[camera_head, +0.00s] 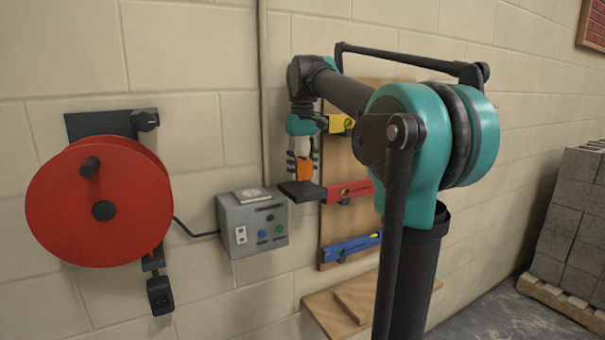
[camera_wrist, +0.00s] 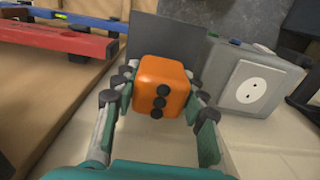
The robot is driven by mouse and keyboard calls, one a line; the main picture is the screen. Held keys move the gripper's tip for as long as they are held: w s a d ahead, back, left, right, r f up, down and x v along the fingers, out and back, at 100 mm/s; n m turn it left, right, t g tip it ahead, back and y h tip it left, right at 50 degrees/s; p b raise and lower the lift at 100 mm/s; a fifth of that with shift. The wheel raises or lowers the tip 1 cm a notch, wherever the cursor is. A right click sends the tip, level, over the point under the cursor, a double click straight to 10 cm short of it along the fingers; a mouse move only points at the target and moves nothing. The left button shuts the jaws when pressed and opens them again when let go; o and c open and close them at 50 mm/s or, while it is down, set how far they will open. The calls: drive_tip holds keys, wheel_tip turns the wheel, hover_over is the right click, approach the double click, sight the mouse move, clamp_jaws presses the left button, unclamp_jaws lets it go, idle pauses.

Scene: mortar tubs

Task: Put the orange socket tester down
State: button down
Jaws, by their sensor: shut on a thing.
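The orange socket tester (camera_head: 304,171) is a small rounded orange block. In the wrist view its near face (camera_wrist: 165,72) carries several black round pins. My gripper (camera_head: 303,160) points down at the wall and is shut on the tester, with a finger on each side, as the wrist view also shows (camera_wrist: 160,98). A dark flat shelf (camera_head: 303,191) lies directly under the tester; it also shows behind the tester in the wrist view (camera_wrist: 172,40). I cannot tell whether the tester touches the shelf.
A grey socket box (camera_head: 252,222) is left of the shelf, with a red cable reel (camera_head: 98,205) farther left. A wooden board (camera_head: 332,224) with red (camera_head: 350,192), yellow (camera_head: 341,122) and blue levels (camera_head: 350,248) is close on the right.

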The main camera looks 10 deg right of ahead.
sight(303, 158)
drive_tip(key=shift+f, duration=0.65)
drive_tip(key=shift+f, duration=0.4)
drive_tip(key=shift+f, duration=0.2)
drive_tip(key=c, duration=0.9)
unclamp_jaws()
drive_tip(key=shift+o, duration=0.2)
wheel_tip(303, 158, up, 13)
drive_tip(key=shift+r, duration=0.15)
